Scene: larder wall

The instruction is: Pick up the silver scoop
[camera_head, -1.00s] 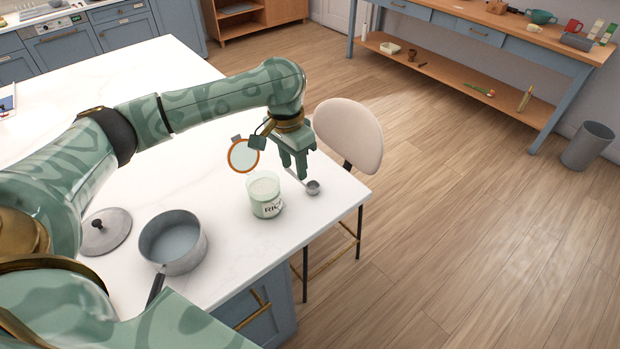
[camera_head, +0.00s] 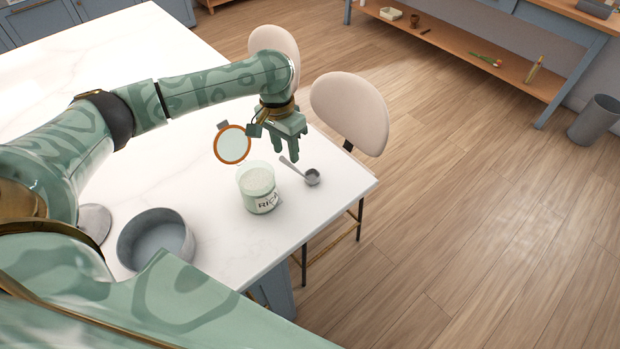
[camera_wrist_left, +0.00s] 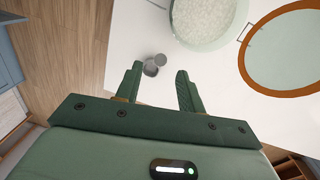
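The silver scoop (camera_head: 312,178) lies on the white counter near its right corner, its handle pointing up and left towards my left gripper. My left gripper (camera_head: 282,154) points down just above and left of the scoop's bowl, by the handle end. In the left wrist view the fingers of the gripper (camera_wrist_left: 160,69) are spread apart with nothing clamped. There the scoop (camera_wrist_left: 153,65) shows between the fingertips, close to the left one; its handle is hard to make out. My right gripper is not in view.
A glass jar of rice (camera_head: 259,192) stands left of the scoop, its orange-rimmed lid (camera_head: 232,145) swung open beside my gripper. A grey pot (camera_head: 157,242) and a pot lid (camera_head: 95,222) are further left. Chairs, one a beige chair (camera_head: 350,110), stand past the counter edge.

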